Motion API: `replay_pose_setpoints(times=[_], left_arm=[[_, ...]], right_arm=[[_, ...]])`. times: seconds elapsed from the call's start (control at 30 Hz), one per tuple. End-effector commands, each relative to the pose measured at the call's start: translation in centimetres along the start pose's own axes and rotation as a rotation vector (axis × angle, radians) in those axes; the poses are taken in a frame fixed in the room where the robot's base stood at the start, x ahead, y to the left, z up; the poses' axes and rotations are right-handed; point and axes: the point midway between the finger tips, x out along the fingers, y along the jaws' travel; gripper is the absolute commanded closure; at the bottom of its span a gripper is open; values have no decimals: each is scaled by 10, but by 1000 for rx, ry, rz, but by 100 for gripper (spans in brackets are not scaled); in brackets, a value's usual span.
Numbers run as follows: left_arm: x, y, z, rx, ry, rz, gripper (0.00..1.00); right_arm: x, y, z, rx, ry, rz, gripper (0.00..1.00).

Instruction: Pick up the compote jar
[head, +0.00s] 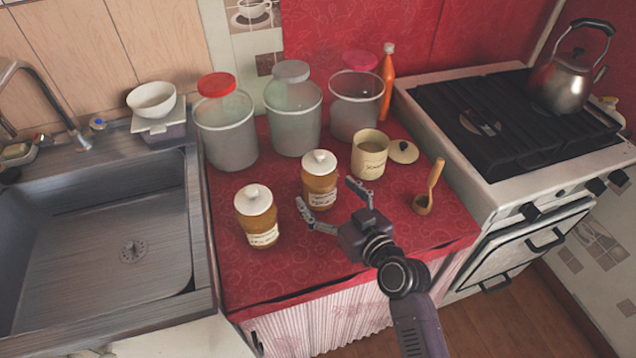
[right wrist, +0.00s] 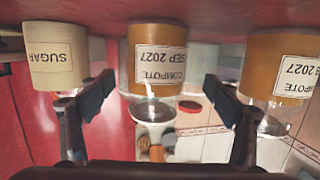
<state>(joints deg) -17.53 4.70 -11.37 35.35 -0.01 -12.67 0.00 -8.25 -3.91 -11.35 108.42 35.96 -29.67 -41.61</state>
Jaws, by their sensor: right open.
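One compote jar (head: 320,188), amber with a white lid and a label, stands upright on the red counter. It also shows upside down in the right wrist view (right wrist: 157,55), with the label "COMPOTE SEP 2027". A second similar jar (head: 258,222) stands to its left; its label in the wrist view (right wrist: 270,60) also reads "COMPOTE". My right gripper (head: 325,192) is open, its fingers to either side of the first jar, with gaps visible in the wrist view (right wrist: 160,84). How deep the jar sits between them is unclear. My left gripper is out of view.
A cream sugar canister (head: 369,160) stands close right of the jar, its lid (head: 403,152) beside it. Several translucent bins, including one (head: 226,135), stand behind. A sink borders left, a stove right. The front counter is clear.

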Motion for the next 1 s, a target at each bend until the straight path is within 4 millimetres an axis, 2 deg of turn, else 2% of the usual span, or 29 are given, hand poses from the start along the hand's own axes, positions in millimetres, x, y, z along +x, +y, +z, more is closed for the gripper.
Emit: replay_pose_setpoints(times=[0.1,0.3,0.5,0.63,1.0], left_arm=[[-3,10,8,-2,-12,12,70],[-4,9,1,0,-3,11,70],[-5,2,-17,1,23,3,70],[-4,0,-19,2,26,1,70],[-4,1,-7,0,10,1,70]], right_arm=[[16,4,-2,3,1,0,17],[41,6,0,2,0,-1,17],[48,6,1,1,-1,0,17],[48,6,1,0,-1,0,17],[48,6,1,0,-1,0,57]])
